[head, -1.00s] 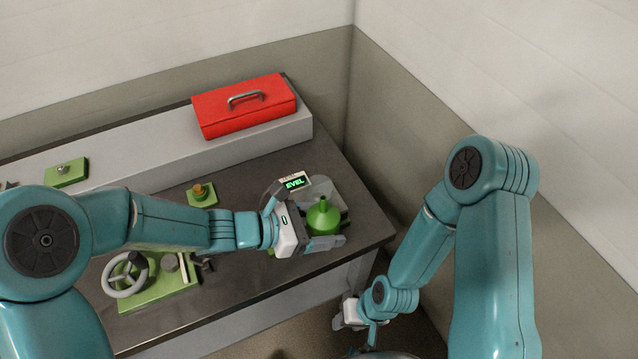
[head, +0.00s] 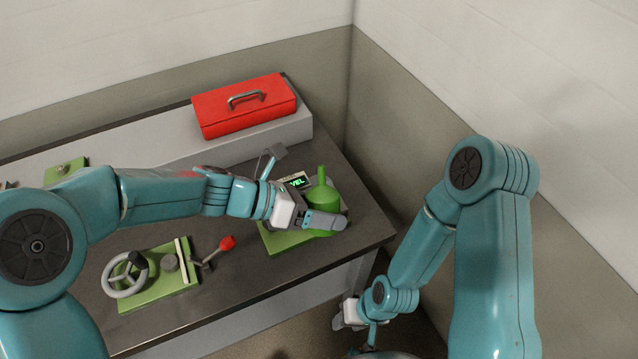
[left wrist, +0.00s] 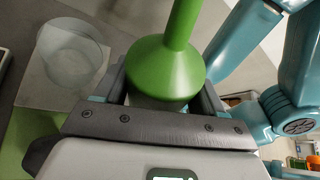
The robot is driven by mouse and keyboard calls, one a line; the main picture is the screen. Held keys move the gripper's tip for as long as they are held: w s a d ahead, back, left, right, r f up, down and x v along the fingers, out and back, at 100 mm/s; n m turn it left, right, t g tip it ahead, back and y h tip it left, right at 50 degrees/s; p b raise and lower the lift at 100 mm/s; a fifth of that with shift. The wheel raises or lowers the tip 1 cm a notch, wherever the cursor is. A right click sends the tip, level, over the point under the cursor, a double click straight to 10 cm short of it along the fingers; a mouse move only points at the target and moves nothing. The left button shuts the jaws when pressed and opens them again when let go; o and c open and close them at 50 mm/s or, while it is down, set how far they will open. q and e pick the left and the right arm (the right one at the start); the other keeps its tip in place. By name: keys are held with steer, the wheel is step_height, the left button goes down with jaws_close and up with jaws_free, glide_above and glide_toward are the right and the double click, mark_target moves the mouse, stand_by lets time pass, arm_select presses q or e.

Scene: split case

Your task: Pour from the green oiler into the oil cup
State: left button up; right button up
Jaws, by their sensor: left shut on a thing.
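The green oiler (head: 321,196) has a round body and a narrow neck pointing up, and looks upright. My left gripper (head: 318,221) is shut on its body and holds it above the right part of the bench. The left wrist view shows the oiler (left wrist: 165,70) between both fingers. A clear cup (left wrist: 68,52) stands on a pale plate to the left of the oiler there, apart from it; in the head view it is hidden. My right gripper (head: 352,316) hangs low beside the bench, and its jaws are unclear.
A green handwheel fixture (head: 150,275) and a red-knobbed lever (head: 226,243) are to the left. A red toolbox (head: 245,105) sits on the raised grey ledge (head: 150,150).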

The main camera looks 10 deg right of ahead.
arm_select(q)
steer(key=shift+w+r+n+g, duration=0.25)
steer(key=shift+r+n, duration=0.25)
steer(key=shift+r, duration=0.3)
steer(key=shift+s+f+n+g, duration=0.25)
steer(key=shift+f+n+g, duration=0.3)
steer(key=shift+f, duration=0.1)
steer(key=shift+s+a+f+n+g, duration=0.1)
steer(key=shift+s+f+n+g, duration=0.2)
steer(key=shift+f, duration=0.55)
steer(key=shift+s+f+n+g, duration=0.15)
steer(key=shift+f+n+g, duration=0.1)
steer(key=shift+f, duration=0.55)
steer(key=shift+s+f+n+g, duration=0.1)
steer(key=shift+s+n+g, duration=0.15)
steer(key=shift+n+g, duration=0.25)
stand_by(1.9)
steer(key=shift+s+r+n+g, duration=0.25)
steer(key=shift+r+n+g, duration=0.2)
steer(key=shift+n, duration=0.15)
stand_by(1.9)
